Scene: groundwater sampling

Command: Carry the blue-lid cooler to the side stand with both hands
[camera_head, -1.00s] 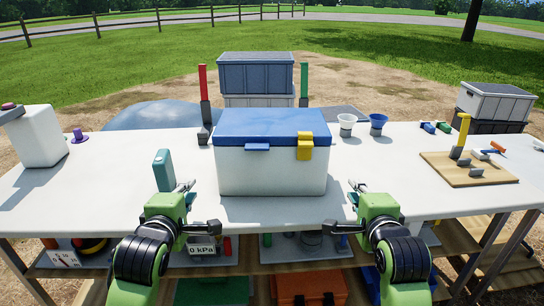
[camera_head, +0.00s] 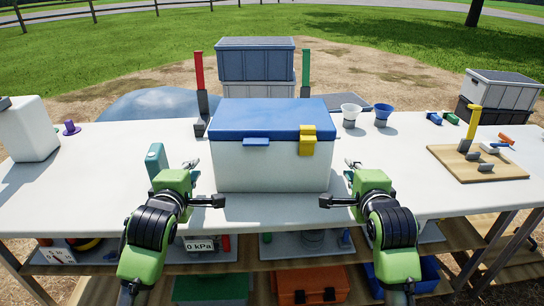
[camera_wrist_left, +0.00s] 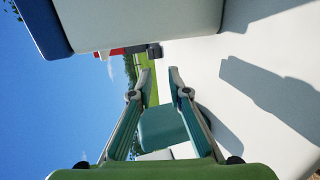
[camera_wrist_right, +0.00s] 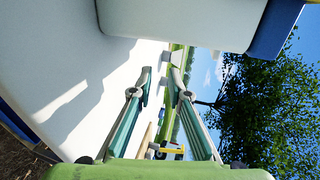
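The cooler (camera_head: 272,168) has a white body, a blue lid (camera_head: 272,118) and a yellow latch at its front right. It stands upright on the white table, lid shut. My left gripper (camera_head: 206,182) is open and empty beside the cooler's left front corner. My right gripper (camera_head: 339,182) is open and empty beside its right front corner. Both wrist views show spread fingers on the left gripper (camera_wrist_left: 160,82) and right gripper (camera_wrist_right: 163,82), with the cooler's white side beyond them and apart from the fingers. I cannot make out which thing is the side stand.
A teal bottle (camera_head: 156,162) stands close to my left gripper. Red (camera_head: 200,72) and green (camera_head: 306,68) upright handles stand behind the cooler. The table (camera_head: 390,165) is clear right of the cooler.

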